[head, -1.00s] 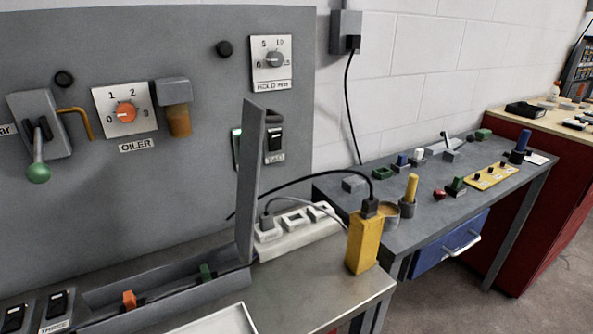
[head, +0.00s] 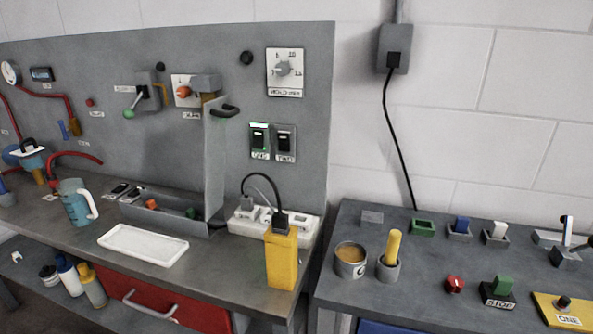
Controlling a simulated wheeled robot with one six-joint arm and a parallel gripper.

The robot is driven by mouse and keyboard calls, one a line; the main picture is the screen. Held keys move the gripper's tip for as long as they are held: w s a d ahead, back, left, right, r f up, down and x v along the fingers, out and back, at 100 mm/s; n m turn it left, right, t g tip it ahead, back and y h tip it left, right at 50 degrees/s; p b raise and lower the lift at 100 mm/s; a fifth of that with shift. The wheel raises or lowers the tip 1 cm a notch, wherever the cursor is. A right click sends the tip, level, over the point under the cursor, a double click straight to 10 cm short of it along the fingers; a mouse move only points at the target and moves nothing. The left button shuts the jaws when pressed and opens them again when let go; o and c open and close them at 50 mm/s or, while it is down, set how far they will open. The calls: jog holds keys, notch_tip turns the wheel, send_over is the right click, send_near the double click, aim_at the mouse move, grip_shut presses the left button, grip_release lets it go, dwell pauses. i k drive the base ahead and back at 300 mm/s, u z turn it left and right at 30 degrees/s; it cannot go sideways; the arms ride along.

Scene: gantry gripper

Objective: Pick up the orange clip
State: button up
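The orange clip (head: 152,205) is small in the head view. It sits inside a long grey box (head: 168,222) on the left bench, near the back panel. A green clip (head: 190,212) sits in the same box, to its right. A tall grey plate with a black handle (head: 215,155) stands upright at the box's right end, like a raised lid. The box's front wall hides the lower part of both clips. My gripper is not in view.
A white tray (head: 118,232) lies in front of the box. A blue jug (head: 76,203) stands to the left. A yellow corded block (head: 281,262) and white power strip (head: 303,228) are to the right. A second bench (head: 410,270) holds small parts beyond a gap.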

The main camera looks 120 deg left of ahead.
aim_at(151, 205)
jog(key=i, duration=0.95)
jog(key=u, duration=4.25)
jog(key=k, duration=1)
jog(key=u, duration=1.2)
jog(key=i, duration=1.2)
jog(key=u, duration=0.45)
jog(key=i, duration=1.3)
jog(key=z, duration=0.25)
